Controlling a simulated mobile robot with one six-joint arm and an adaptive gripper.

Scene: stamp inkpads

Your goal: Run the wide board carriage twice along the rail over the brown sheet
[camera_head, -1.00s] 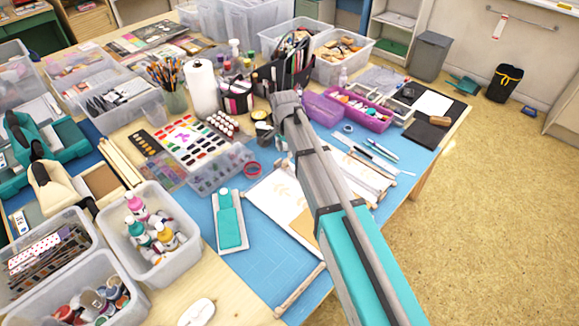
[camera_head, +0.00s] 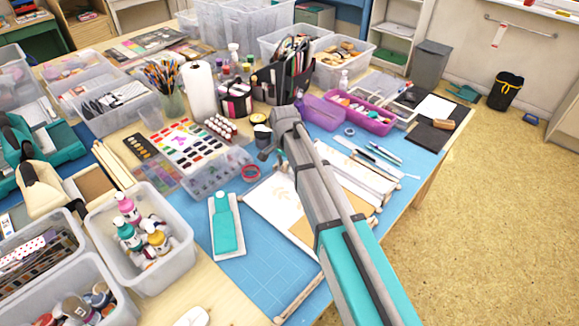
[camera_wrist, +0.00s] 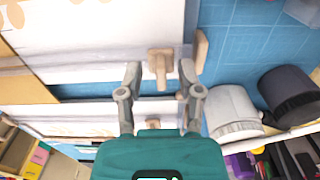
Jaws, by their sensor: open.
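In the wrist view my gripper (camera_wrist: 159,76) is open, its two grey fingers apart on either side of a small wooden T-shaped handle (camera_wrist: 160,64). The handle sits at the right end of a long pale strip; I cannot tell if this is the wide board carriage. I see no clear contact between fingers and handle. The brown sheet (camera_wrist: 20,87) shows at the left of the wrist view. In the head view part of the brown sheet (camera_head: 303,229) lies beside a white sheet (camera_head: 268,204). My arm hides the middle of this setup and most of the gripper there.
A purple box (camera_head: 372,119) and a clear compartment box (camera_head: 215,175) stand behind. In the wrist view a white round container (camera_wrist: 232,108) and a dark one (camera_wrist: 289,94) are close to the right finger.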

